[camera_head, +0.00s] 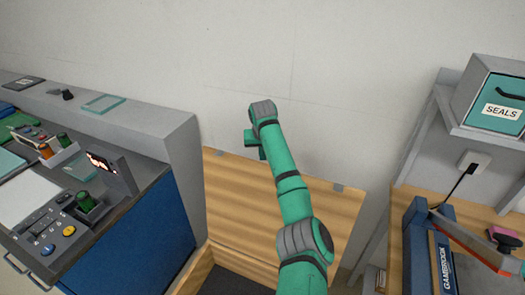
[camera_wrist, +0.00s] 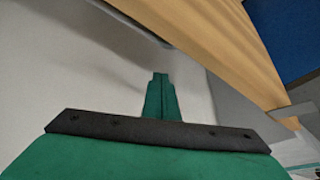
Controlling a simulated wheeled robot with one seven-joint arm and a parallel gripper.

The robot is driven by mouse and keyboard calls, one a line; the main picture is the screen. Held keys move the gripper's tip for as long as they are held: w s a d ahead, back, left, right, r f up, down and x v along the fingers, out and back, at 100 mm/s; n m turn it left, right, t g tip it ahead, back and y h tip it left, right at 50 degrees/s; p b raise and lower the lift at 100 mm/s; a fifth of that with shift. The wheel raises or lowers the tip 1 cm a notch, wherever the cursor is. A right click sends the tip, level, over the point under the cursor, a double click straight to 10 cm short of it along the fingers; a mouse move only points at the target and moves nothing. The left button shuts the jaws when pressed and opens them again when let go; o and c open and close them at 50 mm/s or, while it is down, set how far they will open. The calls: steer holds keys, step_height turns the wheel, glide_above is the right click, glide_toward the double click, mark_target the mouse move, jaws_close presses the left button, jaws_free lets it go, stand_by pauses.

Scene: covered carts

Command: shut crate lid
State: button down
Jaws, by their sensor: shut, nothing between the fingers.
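The crate lid (camera_head: 235,195) is a wooden panel standing raised, tilted near the pale wall, with small grey fittings on its top edge. The crate (camera_head: 192,275) below it is open with a dark inside, and only part of it shows. My gripper (camera_head: 262,153) is at the lid's top edge, left of its middle, and my arm hides part of the lid. In the wrist view my gripper (camera_wrist: 160,82) has its green fingers together and empty, against the pale wall. The wooden lid (camera_wrist: 215,40) runs diagonally to their right. I cannot tell whether they touch it.
A blue cabinet (camera_head: 140,235) with a control panel and a grey ledge (camera_head: 150,120) stands left of the crate. At right, a wooden bench (camera_head: 440,200) holds a blue tool, below a shelf with a teal SEALS box (camera_head: 495,100). The wall above the lid is clear.

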steer(key=shift+s+d+f, duration=0.1)
steer(key=shift+s+d, duration=0.05)
steer(key=shift+s, duration=0.8)
steer(key=shift+s+d+f, duration=0.1)
steer(key=shift+s, duration=0.85)
